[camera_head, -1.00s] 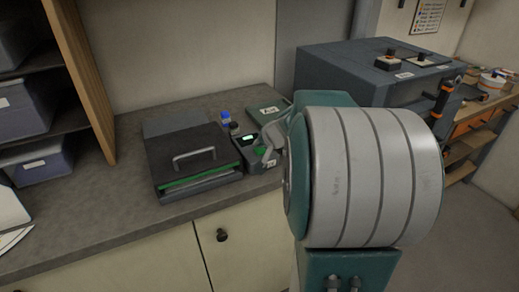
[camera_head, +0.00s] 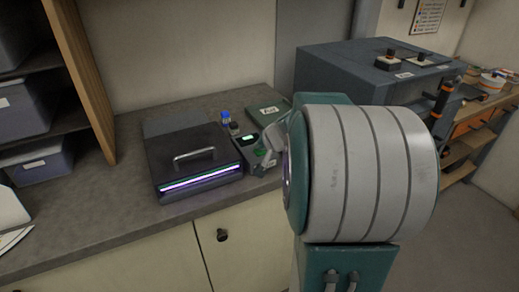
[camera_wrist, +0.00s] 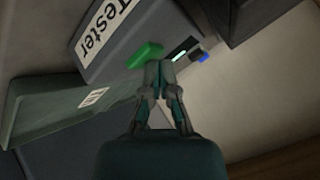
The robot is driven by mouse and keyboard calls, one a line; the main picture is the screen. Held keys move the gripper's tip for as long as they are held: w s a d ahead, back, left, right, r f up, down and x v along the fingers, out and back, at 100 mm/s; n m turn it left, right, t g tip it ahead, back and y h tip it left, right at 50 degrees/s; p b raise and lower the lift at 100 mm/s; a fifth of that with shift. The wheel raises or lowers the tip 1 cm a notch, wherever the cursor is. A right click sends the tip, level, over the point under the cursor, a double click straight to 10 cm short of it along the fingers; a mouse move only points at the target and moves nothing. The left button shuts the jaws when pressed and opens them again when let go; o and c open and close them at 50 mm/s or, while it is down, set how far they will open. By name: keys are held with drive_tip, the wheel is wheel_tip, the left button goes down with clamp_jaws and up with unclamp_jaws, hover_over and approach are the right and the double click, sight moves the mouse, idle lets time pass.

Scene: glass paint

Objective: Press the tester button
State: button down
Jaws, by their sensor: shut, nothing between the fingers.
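The tester is a small grey box (camera_head: 262,163) on the counter, with a white "Tester" label in the wrist view (camera_wrist: 101,27). Its green button (camera_wrist: 145,55) is on the same face as a small lit display (camera_wrist: 180,55). My gripper (camera_wrist: 160,66) is shut and empty, with its fingertips just beside the green button in the wrist view; I cannot tell whether they touch it. In the head view my arm partly hides the tester and most of the gripper. A dark lidded case (camera_head: 193,145) stands left of the tester, with a bright white-violet strip (camera_head: 200,179) along its front.
A green labelled box (camera_head: 268,110) lies behind the tester. A small blue-topped item (camera_head: 225,117) stands between case and wall. A shelf with bins (camera_head: 40,159) is at the left, and a large grey cabinet (camera_head: 360,75) at the right.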

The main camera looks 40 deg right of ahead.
sight(260, 152)
drive_tip(key=shift+r, duration=0.95)
drive_tip(key=shift+r, duration=0.1)
drive_tip(key=shift+r, duration=2.4)
drive_tip(key=a, duration=0.2)
drive_tip(key=a+n, duration=0.1)
drive_tip(key=a, duration=0.2)
drive_tip(key=s+a+r+n+y, duration=0.1)
drive_tip(key=a, duration=0.1)
drive_tip(key=shift+s+a+g, duration=0.1)
drive_tip(key=shift+a+g, duration=0.2)
drive_tip(key=shift+a, duration=0.05)
drive_tip(key=s+a+f+n+g+y, duration=0.1)
drive_tip(key=s+a+n, duration=0.2)
drive_tip(key=s+a, duration=0.35)
drive_tip(key=s+a+n+g, duration=0.1)
drive_tip(key=s+a+n, duration=0.2)
drive_tip(key=a, duration=0.7)
drive_tip(key=s+a+f+n+g, duration=0.1)
drive_tip(key=s+a+f+n, duration=0.1)
drive_tip(key=s, duration=0.6)
drive_tip(key=shift+s+a+f+n+h, duration=0.3)
drive_tip(key=shift+s+a+f+h, duration=0.05)
drive_tip(key=shift+a+f+h, duration=0.1)
